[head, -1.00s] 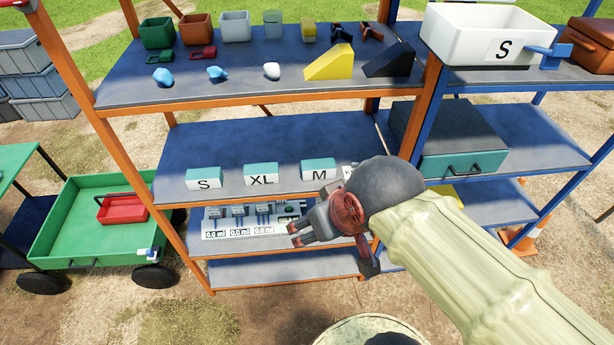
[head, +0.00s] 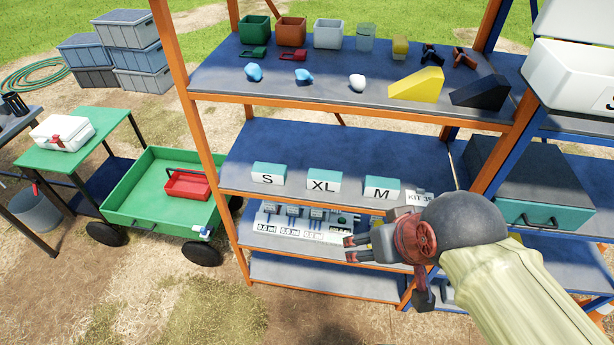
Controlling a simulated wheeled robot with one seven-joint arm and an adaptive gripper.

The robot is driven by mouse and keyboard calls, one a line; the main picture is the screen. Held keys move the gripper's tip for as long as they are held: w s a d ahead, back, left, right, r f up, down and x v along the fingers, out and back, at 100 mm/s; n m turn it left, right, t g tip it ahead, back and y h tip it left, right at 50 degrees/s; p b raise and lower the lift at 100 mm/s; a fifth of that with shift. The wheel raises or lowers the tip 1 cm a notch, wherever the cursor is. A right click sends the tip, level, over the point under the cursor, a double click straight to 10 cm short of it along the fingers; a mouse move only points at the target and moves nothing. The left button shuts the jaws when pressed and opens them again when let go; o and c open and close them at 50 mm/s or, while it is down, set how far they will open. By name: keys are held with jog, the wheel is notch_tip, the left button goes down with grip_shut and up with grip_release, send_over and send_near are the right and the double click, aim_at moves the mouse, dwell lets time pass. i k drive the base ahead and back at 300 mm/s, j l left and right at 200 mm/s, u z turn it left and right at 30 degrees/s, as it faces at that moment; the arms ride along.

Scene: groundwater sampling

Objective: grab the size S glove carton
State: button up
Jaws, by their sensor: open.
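The size S glove carton (head: 268,176) is a small teal and white box with a black S on its front. It stands at the left end of the middle shelf (head: 290,145) of the orange-framed rack. The XL carton (head: 324,183) and the M carton (head: 382,189) stand to its right in a row. My gripper (head: 350,249) is open and empty, pointing left. In the picture it lies below and right of the S carton, below the M carton, and apart from it.
A shelf below holds a white panel (head: 290,222) with small meters. A box labelled KIT (head: 418,197) is right of the M carton, partly hidden by my arm. A green cart (head: 150,215) with a red tray (head: 187,184) stands left of the rack. Orange uprights flank the shelves.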

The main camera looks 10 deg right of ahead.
aim_at(262, 171)
jog(key=i+j, duration=0.1)
jog(key=j, duration=0.35)
jog(key=i+j, duration=0.1)
jog(key=j, duration=0.8)
jog(key=j+z, duration=0.25)
jog(key=z, duration=0.15)
jog(key=i+j+z, duration=0.1)
jog(key=j+z, duration=0.45)
jog(key=z, duration=0.25)
